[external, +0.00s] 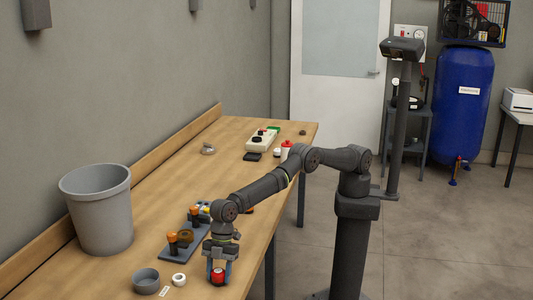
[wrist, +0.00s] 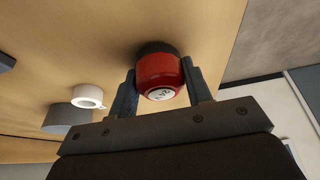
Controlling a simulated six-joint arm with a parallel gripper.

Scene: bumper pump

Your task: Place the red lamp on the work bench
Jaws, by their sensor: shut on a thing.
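The red lamp (external: 217,277) is at the near front end of the wooden work bench (external: 160,165). In the wrist view the lamp (wrist: 160,72) has a red body, a dark base and a pale round end with lettering, facing the camera. My gripper (external: 218,270) points down over the bench and is shut on the lamp, one finger on each side. In the wrist view the gripper (wrist: 158,68) holds it with the dark base towards the bench top (wrist: 80,50). The base is at or very close to the surface; I cannot tell if it touches.
A grey cup (external: 146,281), a white ring (external: 179,279) and a small label (external: 165,291) lie left of my gripper. A dark tray (external: 168,252) with orange-topped parts and a tall grey bin (external: 102,215) stand farther left. The bench's front edge is close. The bench middle is fairly clear.

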